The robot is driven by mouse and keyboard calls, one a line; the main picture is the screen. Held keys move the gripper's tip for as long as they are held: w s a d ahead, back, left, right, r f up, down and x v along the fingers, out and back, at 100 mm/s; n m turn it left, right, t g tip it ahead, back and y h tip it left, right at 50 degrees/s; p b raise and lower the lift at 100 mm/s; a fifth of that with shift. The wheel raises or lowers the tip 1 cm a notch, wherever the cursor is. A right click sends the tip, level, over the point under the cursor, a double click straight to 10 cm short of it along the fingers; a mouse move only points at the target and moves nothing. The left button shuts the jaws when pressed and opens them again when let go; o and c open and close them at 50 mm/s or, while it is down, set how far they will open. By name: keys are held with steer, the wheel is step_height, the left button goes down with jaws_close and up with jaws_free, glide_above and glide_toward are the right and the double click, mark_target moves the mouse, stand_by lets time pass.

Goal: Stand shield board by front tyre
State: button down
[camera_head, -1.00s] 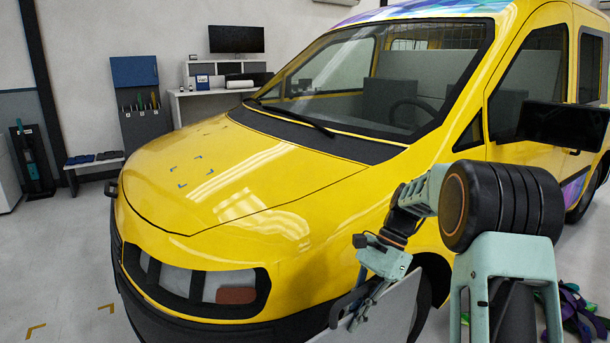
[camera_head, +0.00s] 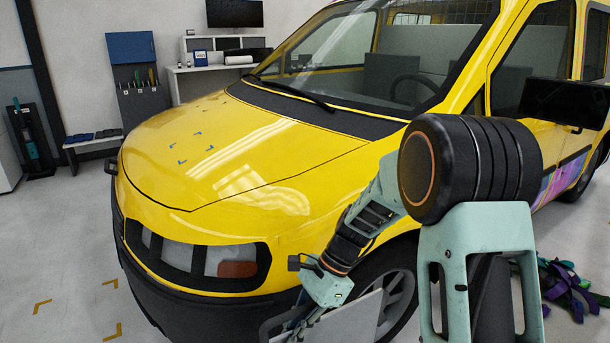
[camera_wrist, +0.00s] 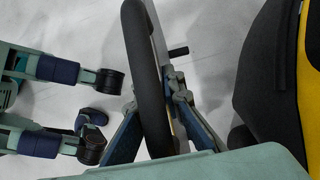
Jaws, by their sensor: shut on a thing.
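The shield board (camera_head: 348,321) is a flat pale panel with a dark looped handle, low in front of the front tyre (camera_head: 399,301) in the head view. It covers part of the wheel, and its lower edge is out of frame. I cannot tell whether it touches the floor or the tyre. My gripper (camera_head: 292,322) is shut on the board's handle. In the wrist view, the board (camera_wrist: 159,42) shows nearly edge-on, and the black handle runs between my gripper's fingers (camera_wrist: 160,115).
The yellow van (camera_head: 250,160) fills the middle; its dark bumper (camera_wrist: 262,85) is close on the right in the wrist view. Crumpled purple and green wrap (camera_head: 570,290) lies on the floor at right. Floor at left is clear, with yellow corner marks (camera_head: 112,332).

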steer(key=shift+s+a+f+m, duration=0.8)
steer(key=shift+s+a+f, duration=1.5)
steer(key=shift+s, duration=1.7)
steer(key=w+d+r+n, duration=0.2)
steer(key=w+d+r, duration=0.4)
steer(key=w, duration=0.4)
steer(key=w+d+r, duration=0.2)
steer(key=d+r, duration=0.1)
steer(key=d, duration=0.4)
steer(key=w+d+r+n, duration=0.1)
steer(key=w+d+r, duration=0.2)
steer(key=d, duration=0.4)
steer(key=shift+d+r+n+g+h, duration=0.3)
steer(key=shift+d+r+g, duration=0.05)
steer(key=shift+d+g, duration=0.05)
